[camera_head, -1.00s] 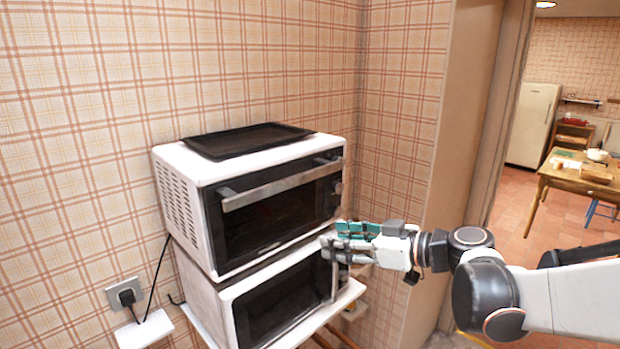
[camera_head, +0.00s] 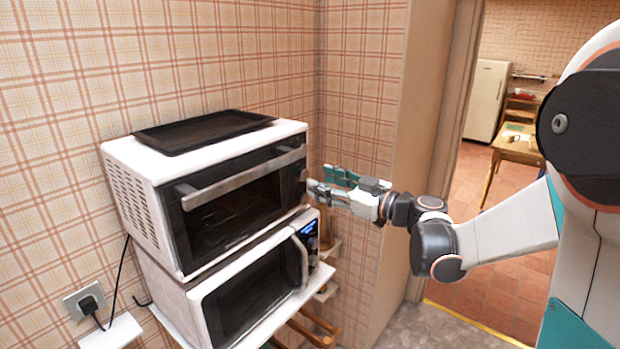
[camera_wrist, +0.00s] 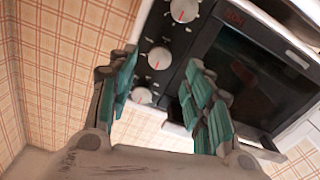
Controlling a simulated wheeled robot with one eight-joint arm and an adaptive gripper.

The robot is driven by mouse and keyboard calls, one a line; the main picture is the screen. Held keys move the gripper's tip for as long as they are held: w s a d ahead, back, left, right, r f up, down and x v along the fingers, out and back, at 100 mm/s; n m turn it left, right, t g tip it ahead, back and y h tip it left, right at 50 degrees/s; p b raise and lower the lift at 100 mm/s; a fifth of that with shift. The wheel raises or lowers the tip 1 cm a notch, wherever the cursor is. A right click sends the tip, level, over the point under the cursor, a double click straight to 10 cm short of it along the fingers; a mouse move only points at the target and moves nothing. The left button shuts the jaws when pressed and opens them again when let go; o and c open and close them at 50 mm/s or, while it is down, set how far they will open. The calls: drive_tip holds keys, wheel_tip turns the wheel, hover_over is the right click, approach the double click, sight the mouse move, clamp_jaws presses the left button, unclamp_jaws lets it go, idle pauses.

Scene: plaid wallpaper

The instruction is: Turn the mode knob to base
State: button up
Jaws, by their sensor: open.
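A white toaster oven (camera_head: 130,158) with a black front stands on top of a microwave. In the wrist view its dark control panel carries three round silver knobs with red marks: one at the top (camera_wrist: 183,10), a middle knob (camera_wrist: 160,58) and a lower knob (camera_wrist: 142,96). I cannot read which one is the mode knob or its labels. My gripper (camera_wrist: 161,64) is open, its teal-padded fingers on either side of the middle knob in the picture. Contact cannot be told. In the head view my gripper (camera_head: 322,186) is at the oven's right front edge and hides most of the knobs.
The microwave (camera_head: 250,295) with a lit display sits below on a white shelf. A black tray (camera_head: 200,131) lies on the oven. The plaid wall corner is close behind on the right. A doorway to another room with a table (camera_head: 515,152) is further right.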

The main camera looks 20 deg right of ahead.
sight(305, 175)
drive_tip(key=x, duration=0.5)
drive_tip(key=c, duration=1.1)
